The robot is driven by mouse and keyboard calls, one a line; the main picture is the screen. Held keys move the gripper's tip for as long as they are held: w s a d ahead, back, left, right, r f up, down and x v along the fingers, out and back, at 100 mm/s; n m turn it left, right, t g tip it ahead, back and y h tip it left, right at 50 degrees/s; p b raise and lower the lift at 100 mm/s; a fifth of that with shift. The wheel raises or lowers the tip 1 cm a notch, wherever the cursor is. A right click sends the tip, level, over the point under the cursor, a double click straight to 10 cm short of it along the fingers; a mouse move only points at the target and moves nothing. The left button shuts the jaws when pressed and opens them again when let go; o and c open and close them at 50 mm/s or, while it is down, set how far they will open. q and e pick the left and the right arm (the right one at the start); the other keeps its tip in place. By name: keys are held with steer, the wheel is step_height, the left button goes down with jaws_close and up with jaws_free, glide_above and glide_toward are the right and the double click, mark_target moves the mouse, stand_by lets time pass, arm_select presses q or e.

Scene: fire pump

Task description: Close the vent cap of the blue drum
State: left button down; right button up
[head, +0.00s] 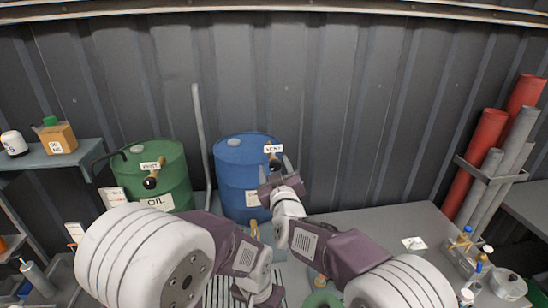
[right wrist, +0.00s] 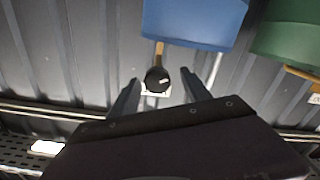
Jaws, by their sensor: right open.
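The blue drum (head: 232,165) stands against the corrugated wall, right of the green drum. Its vent has a brass stem, a black round cap (right wrist: 157,79) and a white vent tag (head: 274,148). My right gripper (head: 277,166) is open at the drum's right side. In the right wrist view the cap shows between the two open fingers (right wrist: 160,84), with a gap on each side; I cannot tell if either touches it. The blue drum (right wrist: 195,20) is at the top of that view. My left gripper (head: 262,293) is low in the head view, its fingers unclear.
The green oil drum (head: 165,170) with its own vent stands to the left. A grey pipe (head: 201,150) rises between the drums. Red and grey cylinders (head: 487,150) stand at the right. The grey table (head: 375,222) has clear room right of my right arm.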

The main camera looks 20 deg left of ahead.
steer(key=shift+w+a, duration=0.2)
steer(key=shift+w, duration=0.15)
arm_select(q)
steer(key=shift+d+r, duration=0.2)
steer(key=shift+r, duration=0.25)
arm_select(e)
steer(key=shift+w+d, duration=0.15)
steer(key=shift+w, duration=0.05)
jaws_close()
arm_select(q)
steer(key=shift+f, duration=0.15)
